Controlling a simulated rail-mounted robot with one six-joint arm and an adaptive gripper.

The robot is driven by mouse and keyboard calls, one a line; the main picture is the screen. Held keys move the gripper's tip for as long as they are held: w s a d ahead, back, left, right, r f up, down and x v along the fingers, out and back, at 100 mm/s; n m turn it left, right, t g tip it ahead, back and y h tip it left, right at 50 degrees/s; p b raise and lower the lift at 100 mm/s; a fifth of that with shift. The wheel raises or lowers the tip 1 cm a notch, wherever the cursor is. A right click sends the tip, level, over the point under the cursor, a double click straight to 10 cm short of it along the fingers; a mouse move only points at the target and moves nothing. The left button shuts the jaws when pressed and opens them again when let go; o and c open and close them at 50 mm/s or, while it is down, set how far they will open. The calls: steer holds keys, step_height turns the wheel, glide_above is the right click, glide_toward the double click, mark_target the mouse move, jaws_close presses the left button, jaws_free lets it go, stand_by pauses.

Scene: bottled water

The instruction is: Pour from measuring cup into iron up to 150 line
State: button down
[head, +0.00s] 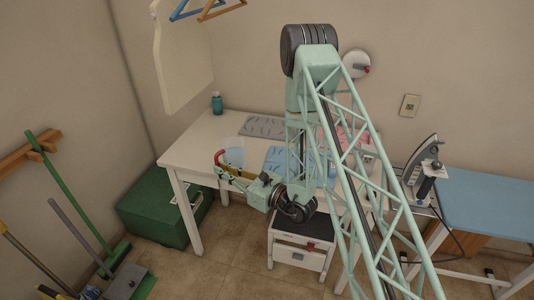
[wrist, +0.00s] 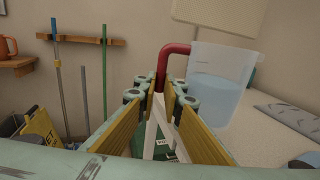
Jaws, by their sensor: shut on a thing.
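The clear measuring cup (head: 235,148) is at the left part of the white table, upright, with its red handle (head: 219,157) toward my gripper. In the wrist view the cup (wrist: 222,98) holds pale blue water to roughly two thirds. My gripper (head: 222,168) is shut on the red handle; its yellow-padded fingers (wrist: 160,95) close around the handle's lower part. I cannot tell whether the cup's base touches the table. The iron (head: 421,160) stands tilted up on its heel at the far right, well away from the cup; its water marks are too small to read.
My arm hides part of the table. A blue-topped board (head: 492,200) is at the right. Brooms lean at the left.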

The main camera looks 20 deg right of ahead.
steer(key=s+d+r+m+t+h+p, duration=0.1)
steer(key=d+p, duration=0.1)
steer(key=d, duration=0.6)
steer(key=s+d+r+m+t+h+p, duration=0.1)
steer(key=d+h+p, duration=0.1)
steer(key=d, duration=0.7)
steer(key=shift+s+d+m, duration=0.25)
steer(key=shift+s+m, duration=0.05)
steer(key=shift+m, duration=0.1)
steer(key=shift+w+a, duration=0.1)
steer(key=shift+a, duration=0.1)
